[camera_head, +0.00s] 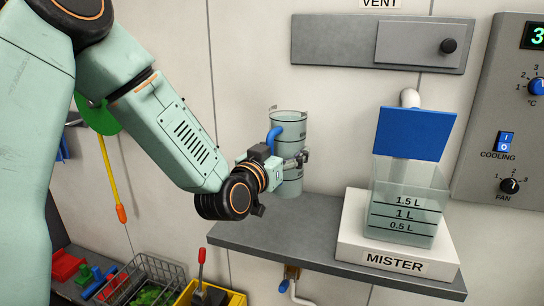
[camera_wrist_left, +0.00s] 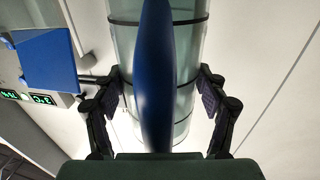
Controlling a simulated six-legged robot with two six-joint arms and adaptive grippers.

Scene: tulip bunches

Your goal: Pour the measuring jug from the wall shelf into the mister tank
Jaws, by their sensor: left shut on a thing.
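The clear measuring jug (camera_head: 288,125), with dark marking lines and a blue handle, is upright at the back of the shelf. I cannot tell whether its base touches the shelf. My left gripper (camera_head: 291,161) is shut on the jug from the left. In the left wrist view, its finger pads (camera_wrist_left: 168,92) lie on both sides of the jug body (camera_wrist_left: 187,60), with the blue handle (camera_wrist_left: 155,75) between them. The clear mister tank (camera_head: 408,210), marked 0.5 to 1.5 L, stands right of the jug. Its blue lid (camera_head: 416,133) is raised. My right gripper is out of view.
The grey wall shelf (camera_head: 300,246) has bare room between jug and tank. The white MISTER base (camera_head: 395,262) carries the tank. A vent panel (camera_head: 335,40) is above, and a control panel (camera_head: 500,110) is at right. A wire basket (camera_head: 150,275) stands lower left.

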